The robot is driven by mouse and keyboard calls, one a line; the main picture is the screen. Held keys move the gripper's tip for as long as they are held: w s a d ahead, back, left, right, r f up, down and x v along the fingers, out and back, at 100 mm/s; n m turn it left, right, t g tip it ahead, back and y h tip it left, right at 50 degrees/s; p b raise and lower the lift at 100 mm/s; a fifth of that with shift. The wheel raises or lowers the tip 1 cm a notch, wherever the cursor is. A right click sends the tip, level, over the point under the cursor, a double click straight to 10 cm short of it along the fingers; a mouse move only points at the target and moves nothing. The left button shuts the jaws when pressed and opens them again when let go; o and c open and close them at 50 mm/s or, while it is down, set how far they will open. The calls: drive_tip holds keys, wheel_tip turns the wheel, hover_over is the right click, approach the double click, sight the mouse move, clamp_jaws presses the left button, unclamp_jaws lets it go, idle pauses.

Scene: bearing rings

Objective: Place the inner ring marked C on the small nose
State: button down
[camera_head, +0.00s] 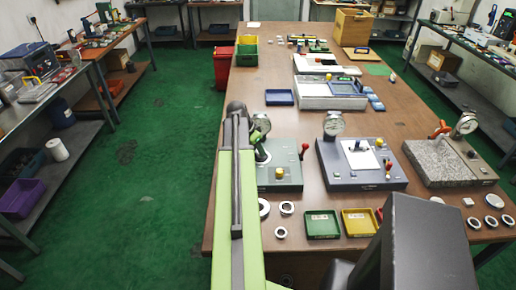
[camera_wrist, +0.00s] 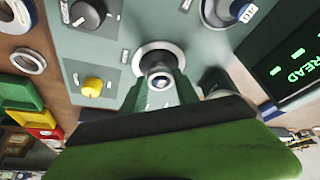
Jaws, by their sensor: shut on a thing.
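My gripper (camera_wrist: 159,80) is in the wrist view, its two green fingers close together above the grey-green gauge plate (camera_wrist: 122,52). It is shut on a small dark round piece with a pale centre, which I take for the inner ring; no letter C is readable. Just beyond the fingertips, a pale round collar (camera_wrist: 150,48) surrounds a dark centre on the plate, apparently the nose. The fingers partly hide it, so I cannot tell whether the ring touches or surrounds the nose. In the head view the same plate (camera_head: 289,178) stands beside my arm, which hides the gripper.
The plate carries a black knob (camera_wrist: 88,13), a yellow knob (camera_wrist: 92,87) and a lit display (camera_wrist: 297,62). Loose rings (camera_head: 287,207) lie on the table in front, near a green tray (camera_head: 322,224) and a yellow tray (camera_head: 359,222). Another gauge plate (camera_head: 386,179) stands to the right.

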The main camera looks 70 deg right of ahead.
drive_tip(key=shift+f+b, duration=0.85)
drive_tip(key=shift+f, duration=0.1)
drive_tip(key=c, duration=0.8)
unclamp_jaws()
drive_tip(key=shift+c, duration=0.2)
drive_tip(key=shift+r, duration=0.2)
drive_tip(key=p+v, duration=1.6)
drive_tip(key=v, duration=0.1)
drive_tip(key=shift+r, duration=0.1)
drive_tip(key=shift+s, duration=0.1)
